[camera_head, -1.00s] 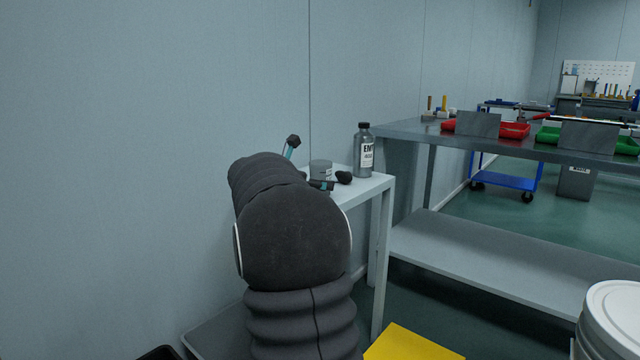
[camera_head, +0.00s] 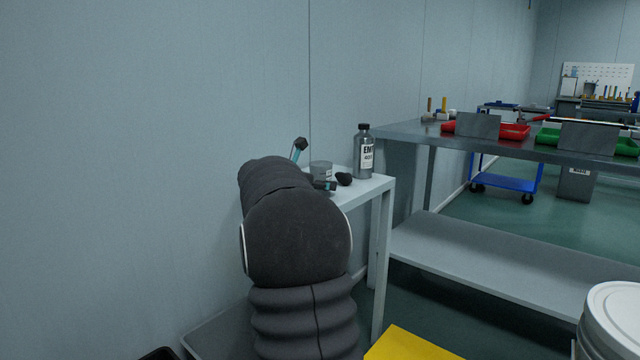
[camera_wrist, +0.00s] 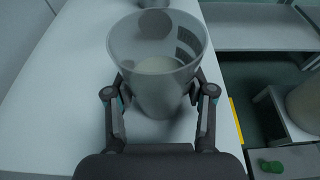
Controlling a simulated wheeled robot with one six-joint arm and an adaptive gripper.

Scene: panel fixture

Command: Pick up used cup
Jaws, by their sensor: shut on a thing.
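The used cup (camera_wrist: 158,85) is a translucent grey tumbler with darker marks on its far side and a pale bottom inside. In the wrist view it stands upright between the two fingers of my gripper (camera_wrist: 160,108), which is shut on it from both sides. The cup is over the white side table (camera_wrist: 75,75); I cannot tell if its base touches the top. In the head view my arm hides most of the gripper (camera_head: 322,185), and a grey cup-like shape (camera_head: 320,168) shows just behind it.
A grey bottle (camera_head: 364,152) with a black cap stands on the small table near the far corner. The wall (camera_head: 150,150) is close on the left. A metal bench (camera_head: 500,140) with red (camera_head: 514,131) and green bins (camera_head: 550,136) stands to the right. A white bucket (camera_head: 610,318) is at lower right.

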